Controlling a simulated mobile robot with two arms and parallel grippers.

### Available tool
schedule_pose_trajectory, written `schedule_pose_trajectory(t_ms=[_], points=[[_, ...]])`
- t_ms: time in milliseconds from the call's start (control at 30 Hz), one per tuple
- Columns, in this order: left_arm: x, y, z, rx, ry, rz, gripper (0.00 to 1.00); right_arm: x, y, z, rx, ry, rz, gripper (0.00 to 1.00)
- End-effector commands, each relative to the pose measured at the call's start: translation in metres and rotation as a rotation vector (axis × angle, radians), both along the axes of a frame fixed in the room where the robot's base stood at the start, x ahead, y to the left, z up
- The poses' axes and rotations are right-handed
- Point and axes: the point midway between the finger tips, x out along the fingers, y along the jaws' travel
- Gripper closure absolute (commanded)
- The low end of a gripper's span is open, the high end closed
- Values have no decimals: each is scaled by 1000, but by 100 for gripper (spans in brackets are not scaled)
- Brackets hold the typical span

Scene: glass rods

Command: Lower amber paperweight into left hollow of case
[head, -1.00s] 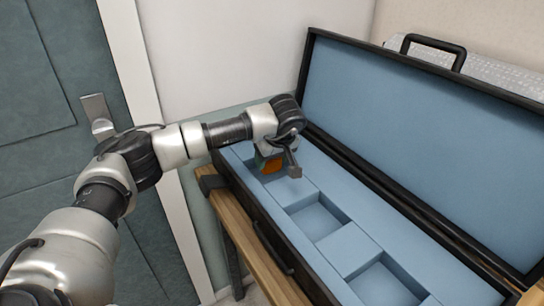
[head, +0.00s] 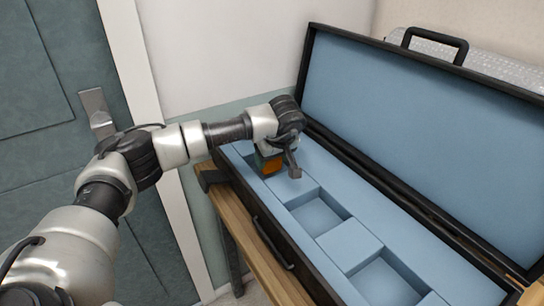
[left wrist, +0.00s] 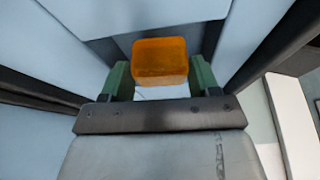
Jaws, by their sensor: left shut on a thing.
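The open case (head: 395,210) is black outside with blue lining, its lid raised. My left gripper (head: 277,163) is over the left end of the case, shut on the amber paperweight (head: 268,166). The amber paperweight is an orange block, and it shows between the green-grey fingers of my left gripper (left wrist: 161,80) in the left wrist view (left wrist: 161,58). A dark recess shows behind it there. The left hollow is mostly hidden by the gripper and paperweight; I cannot tell whether the paperweight is inside it. My right gripper is not in view.
The middle hollow (head: 318,214) and right hollow (head: 385,283) are empty. The case stands on a wooden bench (head: 240,232). The raised lid (head: 420,130) is behind the gripper. A door (head: 40,100) is at left, and a wall stands behind.

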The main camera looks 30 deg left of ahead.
Motion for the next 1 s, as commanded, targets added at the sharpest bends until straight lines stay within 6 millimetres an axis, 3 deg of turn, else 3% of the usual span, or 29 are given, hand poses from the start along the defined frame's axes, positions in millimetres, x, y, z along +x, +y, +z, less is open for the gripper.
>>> schedule_pose_trajectory(t_ms=[1000], points=[[0,0,-13,0,-2,1,70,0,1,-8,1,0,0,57]])
